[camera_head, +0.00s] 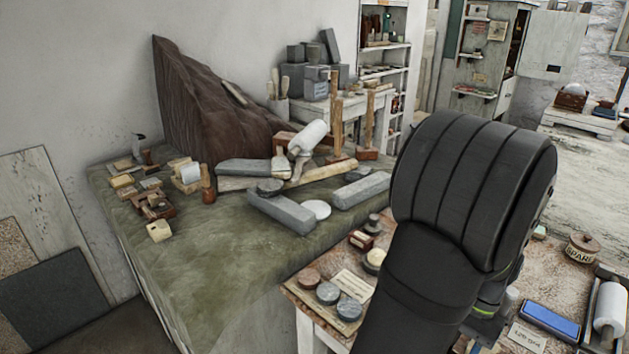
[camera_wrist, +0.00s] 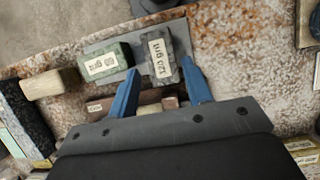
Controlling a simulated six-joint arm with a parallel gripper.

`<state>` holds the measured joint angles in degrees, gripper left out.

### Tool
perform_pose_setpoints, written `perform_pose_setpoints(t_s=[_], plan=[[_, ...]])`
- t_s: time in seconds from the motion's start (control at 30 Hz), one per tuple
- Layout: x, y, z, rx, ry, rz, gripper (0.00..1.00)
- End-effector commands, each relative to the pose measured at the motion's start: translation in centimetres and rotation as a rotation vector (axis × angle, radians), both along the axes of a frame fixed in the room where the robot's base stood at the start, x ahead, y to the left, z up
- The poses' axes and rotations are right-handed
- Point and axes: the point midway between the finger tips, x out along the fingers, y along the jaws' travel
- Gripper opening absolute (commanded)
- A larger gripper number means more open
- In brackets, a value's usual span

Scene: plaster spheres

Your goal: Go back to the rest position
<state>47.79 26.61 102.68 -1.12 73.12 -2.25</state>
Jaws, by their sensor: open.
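My gripper (camera_wrist: 160,93) shows in the wrist view, its two blue fingers apart with nothing held between them. Beyond and between the fingertips is a block labelled 120 grit (camera_wrist: 159,58). A greenish block labelled 80 grit (camera_wrist: 106,63) lies left of it. Both are on a grey plate (camera_wrist: 180,30) on the speckled table. Whether the fingers touch the block I cannot tell. In the head view my dark arm fills the right middle and hides the gripper and part of the table.
The speckled table (camera_head: 545,265) holds a SPARE tin (camera_head: 582,248), a blue block (camera_head: 549,320), a tray with a white roller (camera_head: 609,305) and several round discs (camera_head: 327,293). A green-topped bench (camera_head: 215,270) with stone blocks and tools stands left; its front is clear.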

Motion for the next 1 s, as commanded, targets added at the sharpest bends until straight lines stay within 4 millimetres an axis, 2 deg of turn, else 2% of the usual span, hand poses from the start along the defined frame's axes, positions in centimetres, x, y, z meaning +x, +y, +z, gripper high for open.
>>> perform_pose_setpoints(t_s=[0.03, 0.33, 0.4, 0.93, 1.0], plan=[[0.3, -0.3, 1.1, -0.004, -0.004, 0.000, 0.45], [1.9, -1.9, 6.6, -0.003, -0.003, 0.000, 0.45], [1.2, -1.2, 4.5, 0.004, 0.004, 0.000, 0.45], [-1.6, 1.6, -5.4, 0.004, 0.004, 0.000, 0.45], [-1.4, 1.4, -4.0, -0.004, -0.004, 0.000, 0.45]])
